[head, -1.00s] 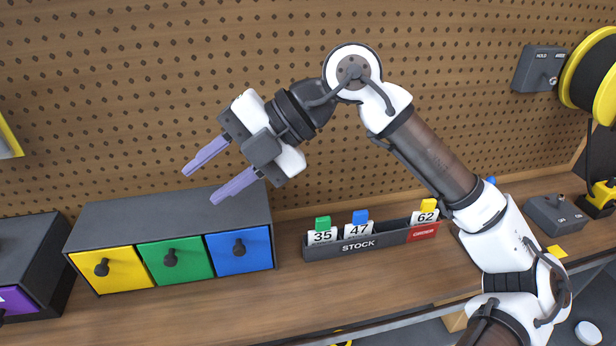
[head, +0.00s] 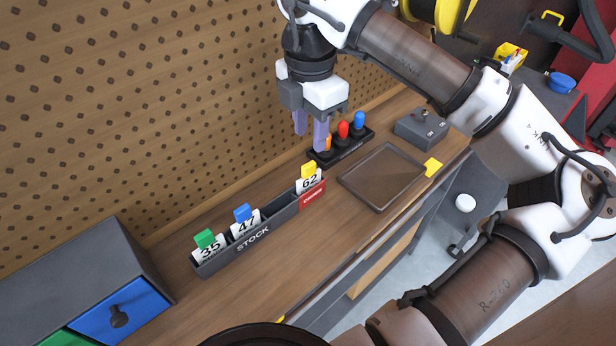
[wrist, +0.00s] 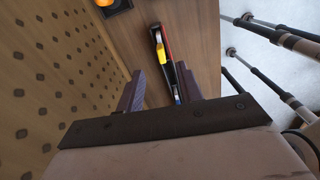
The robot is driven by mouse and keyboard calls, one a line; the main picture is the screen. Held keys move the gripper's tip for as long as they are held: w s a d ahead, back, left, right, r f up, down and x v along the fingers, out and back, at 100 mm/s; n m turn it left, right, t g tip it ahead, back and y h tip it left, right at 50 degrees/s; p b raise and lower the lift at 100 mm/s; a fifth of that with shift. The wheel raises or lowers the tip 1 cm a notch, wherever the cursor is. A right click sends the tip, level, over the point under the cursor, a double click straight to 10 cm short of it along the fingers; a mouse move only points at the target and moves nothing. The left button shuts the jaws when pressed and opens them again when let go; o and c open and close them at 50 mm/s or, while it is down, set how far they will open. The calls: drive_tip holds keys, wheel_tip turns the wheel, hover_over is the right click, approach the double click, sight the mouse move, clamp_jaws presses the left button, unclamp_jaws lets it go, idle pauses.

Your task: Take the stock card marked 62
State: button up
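The stock card marked 62 (head: 310,182) is white with a yellow tab and stands upright at the right end of the dark STOCK rack (head: 253,237), by its red label. My gripper (head: 311,132) points down above and slightly beyond the card, its purple fingers apart and empty. In the wrist view the yellow tab of card 62 (wrist: 160,50) lies ahead, between the lines of my open fingers (wrist: 158,92). The card's number is not readable there.
Card 47 (head: 245,226) with a blue tab and card 35 (head: 208,248) with a green tab stand in the same rack. A strip with coloured knobs (head: 343,148) is close right of my fingers. An empty tray (head: 384,177) lies right; the pegboard (head: 150,100) rises behind.

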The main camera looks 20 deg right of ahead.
sight(309, 164)
drive_tip(key=shift+s+a+f+p, duration=0.1)
drive_tip(key=shift+f+p, duration=0.5)
drive_tip(key=shift+f, duration=1.2)
drive_tip(key=shift+s+a+f+p, duration=0.1)
drive_tip(key=shift+f+p, duration=0.5)
drive_tip(key=shift+f, duration=1.2)
clamp_jaws()
